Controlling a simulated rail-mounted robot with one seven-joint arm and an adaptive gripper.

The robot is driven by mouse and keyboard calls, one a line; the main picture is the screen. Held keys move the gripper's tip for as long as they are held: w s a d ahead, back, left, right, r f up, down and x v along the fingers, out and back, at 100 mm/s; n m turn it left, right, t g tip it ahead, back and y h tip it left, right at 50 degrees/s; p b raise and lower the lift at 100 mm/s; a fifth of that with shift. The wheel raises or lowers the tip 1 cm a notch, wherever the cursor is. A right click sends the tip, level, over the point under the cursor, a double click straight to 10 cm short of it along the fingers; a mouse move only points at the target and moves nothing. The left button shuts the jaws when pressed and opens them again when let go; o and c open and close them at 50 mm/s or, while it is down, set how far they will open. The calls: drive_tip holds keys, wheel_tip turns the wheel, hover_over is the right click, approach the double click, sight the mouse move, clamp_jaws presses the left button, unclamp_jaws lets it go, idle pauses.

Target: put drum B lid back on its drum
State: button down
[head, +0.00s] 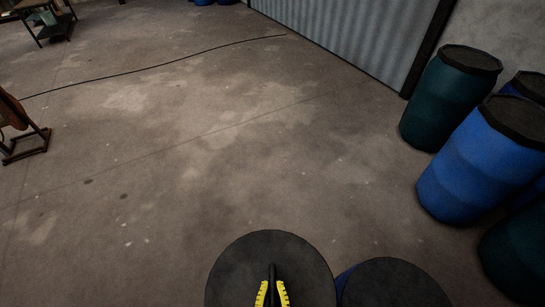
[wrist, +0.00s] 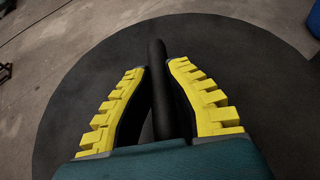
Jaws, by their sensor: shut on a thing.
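A round black lid (head: 240,263) with a raised bar handle (wrist: 157,90) is at the bottom middle of the head view. It also fills most of the wrist view (wrist: 255,75). My gripper (head: 272,286), with yellow ribbed fingers, is shut on the handle; the fingers sit on either side of the bar in the wrist view (wrist: 157,68). Beside the lid, at right, is another round black top (head: 395,287), with a sliver of blue drum (head: 342,281) between the two. What lies under the held lid is hidden, and I cannot tell whether it rests on a drum. No letter marks show.
Blue drums (head: 475,165) and dark green drums (head: 447,105) with black tops stand along the right side. A cable (head: 150,69) crosses the floor. A brown stand (head: 22,135) is at left and a small table (head: 48,22) at far left. The middle floor is clear.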

wheel_tip(320, 180, up, 24)
drive_tip(key=w+p, duration=0.1)
drive_tip(key=p, duration=2.4)
drive_tip(key=shift+w+f, duration=0.25)
drive_tip(key=shift+w, duration=0.15)
drive_tip(key=shift+s+f, duration=0.1)
